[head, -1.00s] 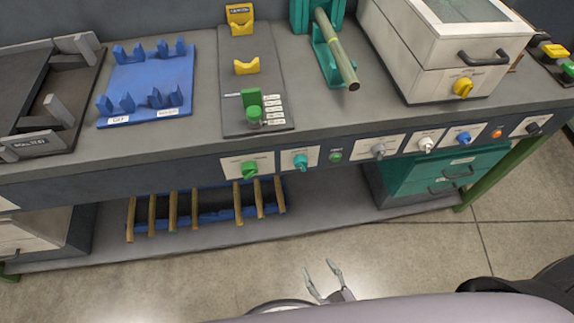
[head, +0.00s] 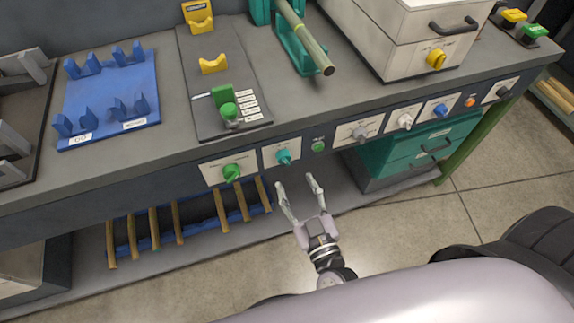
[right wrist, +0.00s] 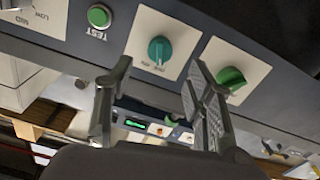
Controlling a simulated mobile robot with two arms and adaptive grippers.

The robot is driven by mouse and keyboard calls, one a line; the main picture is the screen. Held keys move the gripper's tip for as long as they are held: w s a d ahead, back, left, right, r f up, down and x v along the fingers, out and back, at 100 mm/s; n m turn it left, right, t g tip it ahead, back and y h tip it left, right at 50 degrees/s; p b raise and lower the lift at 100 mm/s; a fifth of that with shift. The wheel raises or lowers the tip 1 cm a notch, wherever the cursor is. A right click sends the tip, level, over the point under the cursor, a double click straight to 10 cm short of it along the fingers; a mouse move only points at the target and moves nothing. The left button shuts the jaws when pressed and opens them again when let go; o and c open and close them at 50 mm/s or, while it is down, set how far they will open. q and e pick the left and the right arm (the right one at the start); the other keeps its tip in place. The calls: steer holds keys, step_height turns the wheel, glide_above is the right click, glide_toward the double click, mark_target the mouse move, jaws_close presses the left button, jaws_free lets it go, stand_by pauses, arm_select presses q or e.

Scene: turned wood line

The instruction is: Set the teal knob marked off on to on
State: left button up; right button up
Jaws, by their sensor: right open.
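The teal knob (head: 283,156) sits on a white plate on the bench's front panel, between a green knob (head: 231,172) and a green button (head: 318,146). In the right wrist view the teal knob (right wrist: 160,50) shows upside down, with small lettering at its plate's edge that I cannot read surely. My right gripper (head: 297,184) is open and empty, below and in front of the teal knob, apart from it. In the right wrist view its two fingers (right wrist: 160,75) stand either side of the knob's plate. My left gripper is not in view.
More knobs line the panel to the right: grey (head: 360,133), white (head: 405,121) and blue (head: 440,110). A blue rack (head: 205,212) of wooden sticks lies on the shelf below. Teal drawers (head: 400,160) stand under the right side. The floor in front is clear.

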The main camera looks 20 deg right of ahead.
mark_target(287, 164)
steer(key=w, duration=0.7)
steer(key=shift+a+b, duration=0.1)
steer(key=shift+b, duration=0.25)
steer(key=shift+c, duration=0.5)
